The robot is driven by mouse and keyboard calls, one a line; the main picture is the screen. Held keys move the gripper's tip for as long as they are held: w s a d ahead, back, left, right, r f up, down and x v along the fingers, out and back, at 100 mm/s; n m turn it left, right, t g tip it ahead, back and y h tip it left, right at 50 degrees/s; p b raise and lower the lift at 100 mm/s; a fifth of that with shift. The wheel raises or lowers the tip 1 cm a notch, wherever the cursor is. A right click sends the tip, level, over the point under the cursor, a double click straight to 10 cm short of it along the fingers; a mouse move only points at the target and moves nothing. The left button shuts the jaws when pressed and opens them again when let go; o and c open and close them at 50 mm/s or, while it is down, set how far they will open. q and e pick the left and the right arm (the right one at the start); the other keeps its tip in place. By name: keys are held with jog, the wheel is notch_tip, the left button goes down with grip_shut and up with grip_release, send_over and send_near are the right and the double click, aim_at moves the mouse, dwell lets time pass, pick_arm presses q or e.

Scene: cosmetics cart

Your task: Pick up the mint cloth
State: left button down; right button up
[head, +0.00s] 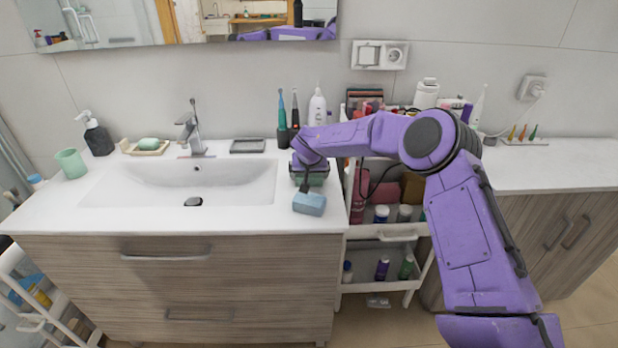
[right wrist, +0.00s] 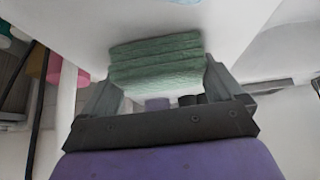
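The mint cloth (right wrist: 156,65) is a folded, layered green stack, seen in the right wrist view between the fingers of my right gripper (right wrist: 160,82). One finger is at each side, close against its edges; any small gap is too fine to make out. In the head view the mint cloth (head: 317,180) is partly hidden under my right gripper (head: 307,178), at the right end of the white sink counter. I cannot tell whether the fingers press on it or whether it rests on the counter. My left gripper is out of view.
The sink basin (head: 190,182) is left; a loaded white cart (head: 385,232) is right.

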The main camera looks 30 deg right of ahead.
jog(key=shift+w, duration=0.1)
jog(key=shift+r, duration=0.5)
jog(key=s+a+r+b, duration=0.3)
jog(key=s+a+r, duration=0.1)
jog(key=s+r, duration=0.8)
jog(key=shift+s+a, duration=0.15)
jog(key=shift+s, duration=0.6)
